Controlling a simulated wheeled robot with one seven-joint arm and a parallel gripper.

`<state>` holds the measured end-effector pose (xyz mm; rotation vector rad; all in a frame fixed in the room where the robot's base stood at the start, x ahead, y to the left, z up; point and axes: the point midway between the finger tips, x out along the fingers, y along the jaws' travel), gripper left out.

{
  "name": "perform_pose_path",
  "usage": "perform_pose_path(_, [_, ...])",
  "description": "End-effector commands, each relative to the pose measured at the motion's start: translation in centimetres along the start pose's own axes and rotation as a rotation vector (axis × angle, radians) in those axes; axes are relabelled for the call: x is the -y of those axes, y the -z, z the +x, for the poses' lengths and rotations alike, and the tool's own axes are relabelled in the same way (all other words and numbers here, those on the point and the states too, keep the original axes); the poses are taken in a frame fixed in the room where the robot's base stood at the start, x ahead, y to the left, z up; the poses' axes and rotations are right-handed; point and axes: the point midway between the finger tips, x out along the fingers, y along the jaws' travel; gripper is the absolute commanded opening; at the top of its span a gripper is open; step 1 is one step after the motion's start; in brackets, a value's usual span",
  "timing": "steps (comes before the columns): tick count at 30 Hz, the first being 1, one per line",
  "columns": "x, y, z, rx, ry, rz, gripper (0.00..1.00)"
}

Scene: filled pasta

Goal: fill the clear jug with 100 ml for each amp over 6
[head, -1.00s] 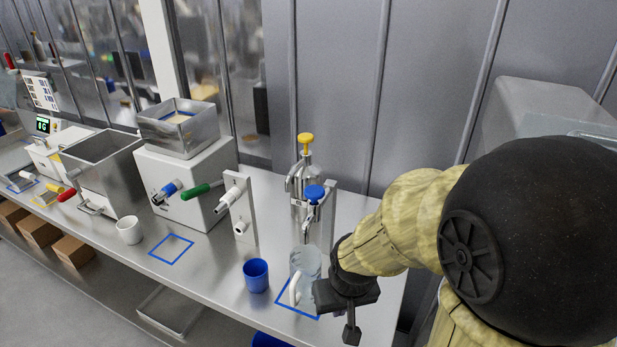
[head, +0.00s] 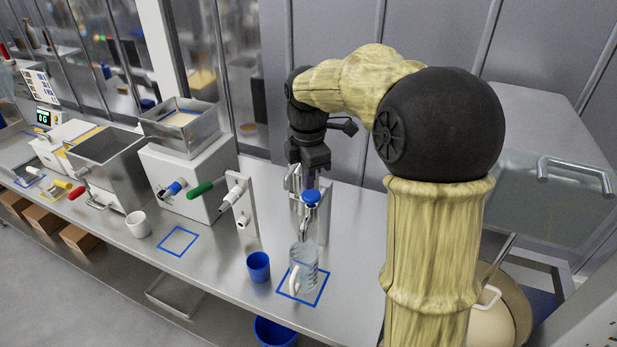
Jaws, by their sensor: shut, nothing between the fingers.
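The clear jug (head: 306,270) with a white handle stands upright inside a blue square outline (head: 322,290) on the steel counter. A blue-topped tap (head: 312,197) has its spout above the jug. I cannot make out clearly how much liquid the jug holds. A green digital display (head: 43,117) at the far left shows digits too small to read surely. My gripper (head: 309,172) is shut, pointing down over the dispenser behind the blue-topped tap.
A blue cup (head: 258,266) stands left of the jug, and a white mug (head: 138,224) further left. A white machine with a green-handled lever (head: 201,190) and a steel hopper (head: 109,158) line the counter. An empty blue square (head: 178,242) lies between mug and cup. A large pot (head: 515,310) is at right.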

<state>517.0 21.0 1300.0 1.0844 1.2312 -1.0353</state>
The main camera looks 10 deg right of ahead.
Motion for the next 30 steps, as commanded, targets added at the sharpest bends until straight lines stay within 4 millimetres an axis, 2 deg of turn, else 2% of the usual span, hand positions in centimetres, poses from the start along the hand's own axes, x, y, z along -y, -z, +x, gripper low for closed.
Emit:
perform_pose_path(1, [-1.0,-0.3,-1.3,-0.004,0.005,-0.096,0.0])
perform_pose_path(6, [-3.1,-1.1,-5.0,-0.022,0.03,-0.448,0.0])
perform_pose_path(12, [-4.2,-1.9,-7.6,-0.044,0.046,-0.712,0.0])
perform_pose_path(24, [-4.2,-2.0,-7.9,-0.049,0.049,-0.756,0.0])
perform_pose_path(30, [-4.2,-1.9,-6.7,-0.049,0.051,-0.755,0.0])
